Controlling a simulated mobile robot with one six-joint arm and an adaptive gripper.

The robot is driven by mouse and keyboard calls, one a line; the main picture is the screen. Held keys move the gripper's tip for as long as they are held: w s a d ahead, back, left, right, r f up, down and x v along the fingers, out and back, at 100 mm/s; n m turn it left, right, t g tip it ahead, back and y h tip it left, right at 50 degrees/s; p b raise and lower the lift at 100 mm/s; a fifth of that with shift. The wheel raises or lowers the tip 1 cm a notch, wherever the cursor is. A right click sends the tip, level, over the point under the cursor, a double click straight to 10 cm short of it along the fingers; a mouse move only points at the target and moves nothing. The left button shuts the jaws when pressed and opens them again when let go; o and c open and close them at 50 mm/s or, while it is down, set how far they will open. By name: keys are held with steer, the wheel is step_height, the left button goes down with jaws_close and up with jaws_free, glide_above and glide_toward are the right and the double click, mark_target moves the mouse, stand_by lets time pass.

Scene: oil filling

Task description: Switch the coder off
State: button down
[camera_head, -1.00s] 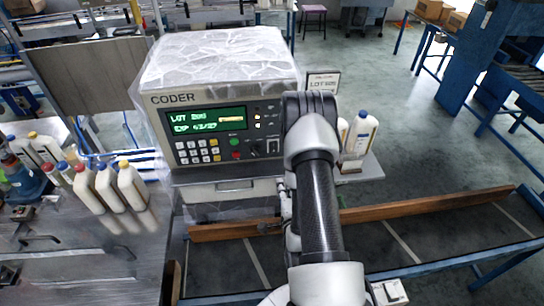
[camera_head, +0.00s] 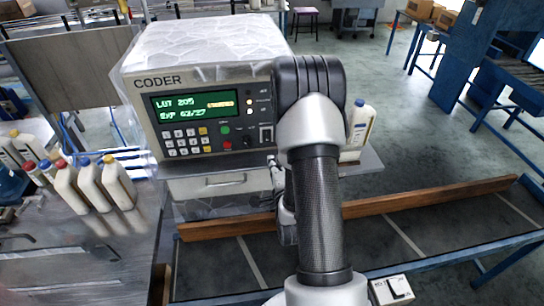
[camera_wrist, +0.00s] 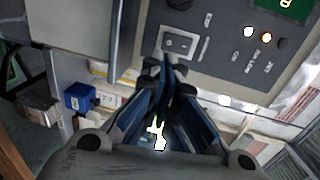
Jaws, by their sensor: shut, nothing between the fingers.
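The coder (camera_head: 215,72) is a grey box under a clear wrap, with its screen (camera_head: 193,105) lit in green text reading LOT 205 and EXP 03/27. Indicator lights beside the screen glow. The head view mostly hides the gripper behind my arm.
A white bottle with a blue cap (camera_head: 361,122) stands right of the coder, partly behind my arm. Several bottles (camera_head: 90,185) stand on the metal table at left. A drawer (camera_head: 222,183) is below the coder. A wooden rail (camera_head: 420,203) runs across the front.

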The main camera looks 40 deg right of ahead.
mark_target(270, 141)
steer(key=x, duration=0.8)
steer(key=shift+w+p, duration=0.2)
steer(key=shift+p, duration=0.15)
steer(key=b, duration=0.2)
steer(key=f+b, duration=0.1)
steer(key=b, duration=0.2)
steer(key=shift+w+d+t+h, duration=0.25)
steer(key=shift+w+t+h, duration=0.05)
steer(key=shift+t, duration=0.1)
steer(key=shift+r+p, duration=0.3)
steer(key=shift+r, duration=0.05)
